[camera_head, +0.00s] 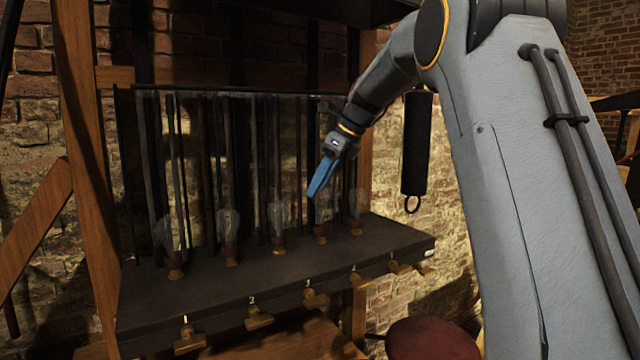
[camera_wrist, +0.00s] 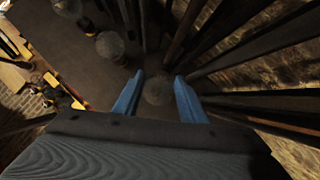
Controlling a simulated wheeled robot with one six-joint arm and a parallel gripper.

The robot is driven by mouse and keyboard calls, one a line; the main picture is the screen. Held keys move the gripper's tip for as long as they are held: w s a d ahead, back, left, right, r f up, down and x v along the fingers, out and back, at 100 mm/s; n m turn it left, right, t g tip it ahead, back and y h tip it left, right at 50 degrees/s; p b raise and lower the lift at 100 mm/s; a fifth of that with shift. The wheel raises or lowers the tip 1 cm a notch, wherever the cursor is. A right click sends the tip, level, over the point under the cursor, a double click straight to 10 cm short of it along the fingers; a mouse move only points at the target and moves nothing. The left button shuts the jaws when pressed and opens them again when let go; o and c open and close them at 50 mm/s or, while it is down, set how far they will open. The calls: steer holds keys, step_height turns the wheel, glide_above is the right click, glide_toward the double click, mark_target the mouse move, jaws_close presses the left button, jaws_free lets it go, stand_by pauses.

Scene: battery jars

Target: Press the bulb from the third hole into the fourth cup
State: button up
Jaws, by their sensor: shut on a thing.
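A dark shelf (camera_head: 150,300) carries a row of small reddish-brass cups with clear glass bulbs above them. The fourth cup from the left (camera_head: 321,239) is below my gripper (camera_head: 313,193). My gripper's blue fingers point down and are shut on a bulb; in the wrist view its round glass top (camera_wrist: 158,91) shows between the fingertips (camera_wrist: 158,92). In the head view the held bulb is faint, just above or in the fourth cup; I cannot tell how deep it sits. Another bulb (camera_head: 278,217) stands upright over the third cup (camera_head: 279,249).
More bulbs stand at the left (camera_head: 228,222) and right (camera_head: 356,205). Dark vertical rods and a clear panel rise close behind them. Brass taps (camera_head: 258,318) line the shelf's front. A dark cylinder (camera_head: 416,145) with a ring hangs at the right. A wooden post (camera_head: 88,150) stands left.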

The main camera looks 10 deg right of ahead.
steer(key=shift+f+p, duration=0.35)
steer(key=shift+f, duration=0.7)
stand_by(0.5)
